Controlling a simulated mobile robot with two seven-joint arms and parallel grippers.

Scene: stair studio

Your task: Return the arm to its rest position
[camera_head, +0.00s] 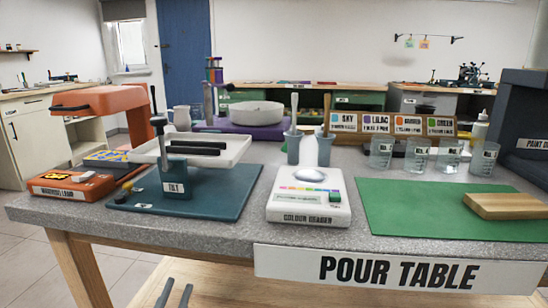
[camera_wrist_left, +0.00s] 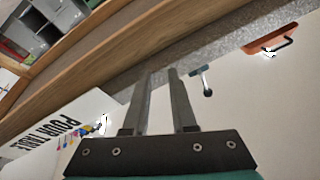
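My left gripper (camera_head: 175,292) shows at the bottom edge of the head view, low in front of the table's front edge. Its two grey fingers also show in the left wrist view (camera_wrist_left: 160,98), spread apart with nothing between them. The grey pour table (camera_head: 400,248) stands behind and above the gripper, apart from it. My right gripper is in neither view. The rest of the left arm is out of the head view.
On the table stand an orange machine (camera_head: 75,185), a teal tilt stand (camera_head: 225,190), a white colour reader (camera_head: 308,205), a green mat (camera_head: 400,210) with a wooden block (camera_head: 507,206), and several clear cups (camera_head: 417,158). A wooden leg (camera_head: 80,270) and lower board (camera_head: 240,290) are near the gripper.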

